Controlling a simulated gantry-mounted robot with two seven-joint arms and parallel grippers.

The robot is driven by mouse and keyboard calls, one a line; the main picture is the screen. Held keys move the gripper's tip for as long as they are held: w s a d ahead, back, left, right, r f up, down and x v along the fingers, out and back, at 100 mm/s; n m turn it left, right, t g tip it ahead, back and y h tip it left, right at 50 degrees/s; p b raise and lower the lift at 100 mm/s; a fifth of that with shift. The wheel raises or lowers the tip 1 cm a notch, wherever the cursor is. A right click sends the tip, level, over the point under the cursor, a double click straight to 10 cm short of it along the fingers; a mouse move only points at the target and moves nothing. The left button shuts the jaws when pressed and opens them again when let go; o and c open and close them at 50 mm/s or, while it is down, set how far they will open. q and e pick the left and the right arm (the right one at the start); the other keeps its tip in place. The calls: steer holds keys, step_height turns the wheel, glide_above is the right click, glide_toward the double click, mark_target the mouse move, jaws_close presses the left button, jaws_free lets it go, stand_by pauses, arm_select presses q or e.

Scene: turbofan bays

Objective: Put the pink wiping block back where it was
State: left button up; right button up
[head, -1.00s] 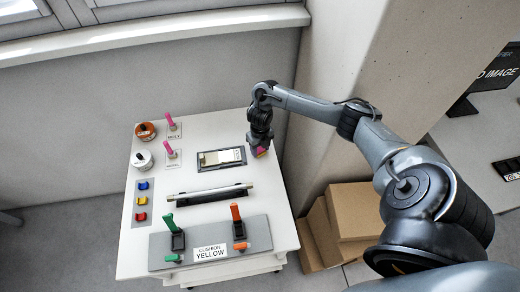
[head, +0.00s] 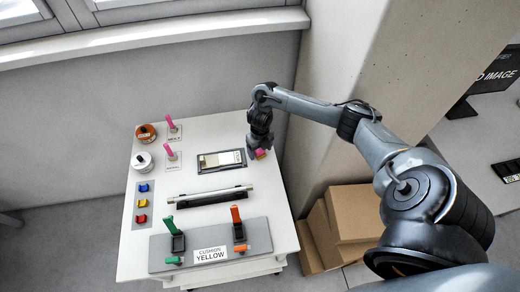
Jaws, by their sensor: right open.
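The pink wiping block (head: 260,154) sits at the right edge of the white table, with a small yellowish part showing beside the pink. My right gripper (head: 257,148) is open right above and beside it, pointing down. The gripper hides part of the block, and I cannot tell whether they touch. My left gripper is not in view.
The white table (head: 215,126) bears a dark-framed panel (head: 222,161), a long bar (head: 208,197), several coloured buttons, two pink upright handles, two round containers, and a grey plate with green and orange levers. Cardboard boxes (head: 355,213) stand right of it, beside a concrete pillar (head: 345,90).

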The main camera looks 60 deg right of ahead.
mark_target(260, 150)
step_height(260, 150, up, 12)
steer(key=p, duration=1)
steer(key=shift+f, duration=0.15)
